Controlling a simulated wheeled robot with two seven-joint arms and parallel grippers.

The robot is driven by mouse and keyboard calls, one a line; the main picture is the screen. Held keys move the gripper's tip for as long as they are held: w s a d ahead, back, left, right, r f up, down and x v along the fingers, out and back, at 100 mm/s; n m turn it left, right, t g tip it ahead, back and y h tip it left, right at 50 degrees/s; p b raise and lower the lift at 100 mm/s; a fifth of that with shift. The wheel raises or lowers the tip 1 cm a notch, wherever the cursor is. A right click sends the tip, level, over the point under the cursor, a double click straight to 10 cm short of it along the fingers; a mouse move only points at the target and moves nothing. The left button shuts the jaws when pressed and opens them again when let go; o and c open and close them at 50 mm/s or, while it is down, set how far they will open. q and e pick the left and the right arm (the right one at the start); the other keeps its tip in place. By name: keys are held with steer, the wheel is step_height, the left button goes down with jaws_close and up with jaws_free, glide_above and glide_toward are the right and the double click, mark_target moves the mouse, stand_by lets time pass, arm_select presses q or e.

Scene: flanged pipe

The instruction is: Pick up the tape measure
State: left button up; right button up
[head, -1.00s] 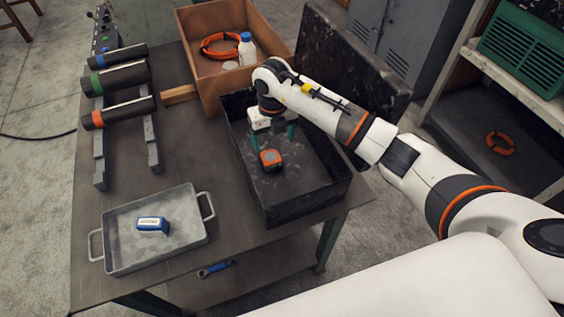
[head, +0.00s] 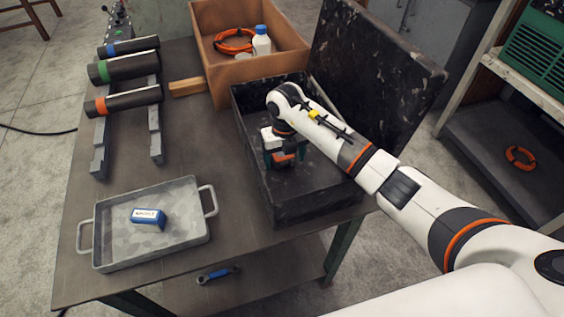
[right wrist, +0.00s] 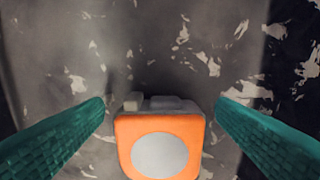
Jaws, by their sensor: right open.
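The orange and dark tape measure (head: 284,159) lies in the black toolbox (head: 318,208), partly hidden by my right gripper in the head view. In the right wrist view the tape measure (right wrist: 160,145) shows its orange face with a grey disc, low in the middle. My right gripper (head: 284,158) is down inside the toolbox at the tape measure. Its green fingers (right wrist: 160,118) are apart, one on each side of the tape measure, with a gap on both sides. My left gripper is not in view.
The toolbox's raised lid (head: 375,75) stands behind my right arm. A cardboard box (head: 222,75) with an orange ring and white bottle is at the back. A grey tray (head: 185,240) with a blue box is at the front left. Pipes (head: 125,68) lie on a rack at left.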

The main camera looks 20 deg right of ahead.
steer(key=shift+f, duration=0.3)
steer(key=c, duration=1.2)
steer(key=shift+r, duration=0.1)
